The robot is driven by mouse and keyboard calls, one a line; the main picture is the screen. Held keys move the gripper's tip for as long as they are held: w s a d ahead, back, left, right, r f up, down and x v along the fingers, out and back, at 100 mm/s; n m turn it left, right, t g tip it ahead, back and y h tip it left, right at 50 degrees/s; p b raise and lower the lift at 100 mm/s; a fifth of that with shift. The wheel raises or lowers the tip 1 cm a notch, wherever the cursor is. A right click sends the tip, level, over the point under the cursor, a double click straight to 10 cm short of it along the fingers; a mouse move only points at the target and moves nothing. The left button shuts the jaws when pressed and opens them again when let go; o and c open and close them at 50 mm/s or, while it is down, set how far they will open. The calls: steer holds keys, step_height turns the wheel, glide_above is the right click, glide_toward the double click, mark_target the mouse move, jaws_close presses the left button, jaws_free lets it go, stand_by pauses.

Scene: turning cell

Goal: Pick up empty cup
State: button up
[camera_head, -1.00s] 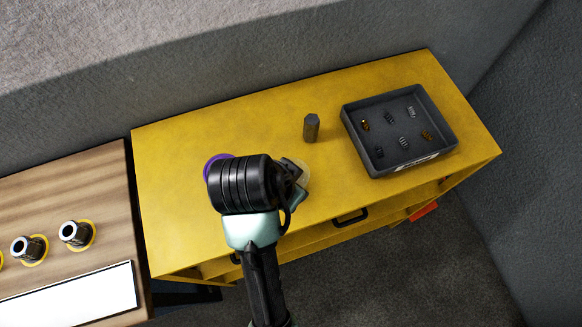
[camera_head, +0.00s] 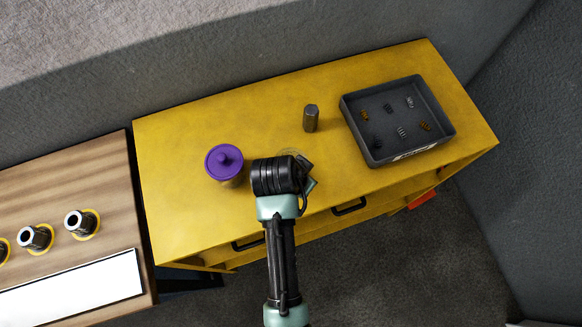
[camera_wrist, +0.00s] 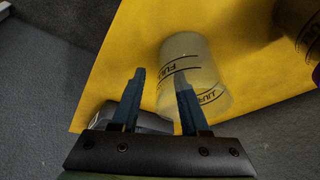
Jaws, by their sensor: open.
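A clear, see-through cup (camera_wrist: 184,50) with black FULL lettering stands on the yellow cabinet top in the wrist view. It looks empty. In the head view only a sliver of its rim (camera_head: 290,153) shows behind my gripper (camera_head: 309,173); the rest is hidden. My gripper also shows in the wrist view (camera_wrist: 160,72), with its two fingers spread apart. The right finger overlaps the cup in the picture; the left finger is clear of it. Nothing is held. I cannot tell whether the finger touches the cup.
A purple-lidded container (camera_head: 224,161) stands just left of my gripper. A dark post (camera_head: 311,118) stands behind, and a grey tray (camera_head: 349,113) of small springs sits to the right. The yellow cabinet (camera_head: 180,130) is clear at its back left. A wooden table (camera_head: 60,190) adjoins it.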

jaws_close()
steer(key=shift+r, duration=0.1)
stand_by(0.3)
